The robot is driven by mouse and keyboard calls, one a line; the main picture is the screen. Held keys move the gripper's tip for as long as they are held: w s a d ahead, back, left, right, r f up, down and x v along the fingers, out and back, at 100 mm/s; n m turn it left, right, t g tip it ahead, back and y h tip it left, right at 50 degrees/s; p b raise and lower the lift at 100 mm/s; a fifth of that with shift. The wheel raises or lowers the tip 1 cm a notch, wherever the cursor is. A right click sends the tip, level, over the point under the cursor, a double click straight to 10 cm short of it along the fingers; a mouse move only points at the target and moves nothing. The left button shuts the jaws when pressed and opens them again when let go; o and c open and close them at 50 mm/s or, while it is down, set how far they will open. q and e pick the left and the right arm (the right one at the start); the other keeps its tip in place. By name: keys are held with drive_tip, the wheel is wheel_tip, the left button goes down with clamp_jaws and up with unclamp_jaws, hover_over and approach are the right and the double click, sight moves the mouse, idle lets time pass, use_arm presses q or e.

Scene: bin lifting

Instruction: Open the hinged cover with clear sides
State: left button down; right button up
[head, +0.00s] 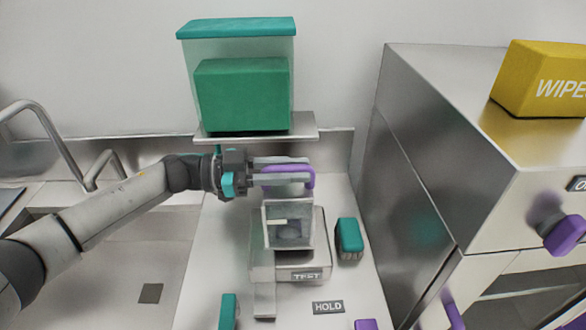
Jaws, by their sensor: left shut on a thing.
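The hinged cover (306,222) is a small box with clear sides and a pale frame, standing on a grey unit (265,270) labelled TEST. A purple handle (307,175) is at the top of the cover. My left gripper (308,171) reaches in from the left and is shut on this handle, one finger behind it and one in front. The fingers hide part of the handle, and the hinge cannot be made out. My right gripper is not in view.
A shelf (305,125) with a clear, teal-lidded bin (240,28) is above and behind. A teal block (349,240) stands right of the unit, near a HOLD label (328,307). A steel cabinet (425,130) bounds the right side; a sink (110,260) lies left.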

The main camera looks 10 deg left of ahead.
use_arm(q)
drive_tip(key=shift+w+a+r, duration=0.1)
drive_tip(key=shift+w+r, duration=0.25)
drive_tip(key=shift+w, duration=0.1)
drive_tip(key=w+n, duration=0.1)
drive_tip(key=w+r+n+p, duration=0.1)
drive_tip(key=w, duration=0.2)
drive_tip(key=shift+a+r+n, duration=0.4)
drive_tip(key=w+n+b, duration=0.1)
drive_tip(key=w+b, duration=0.1)
drive_tip(key=w+a+n+b, duration=0.1)
drive_tip(key=w+n+b, duration=0.2)
drive_tip(key=w+b, duration=0.1)
drive_tip(key=w, duration=0.1)
drive_tip(key=shift+w+a+r, duration=0.1)
drive_tip(key=shift+a+r, duration=0.1)
drive_tip(key=shift+r, duration=0.1)
drive_tip(key=c, duration=0.7)
unclamp_jaws()
drive_tip(key=shift+c, duration=0.2)
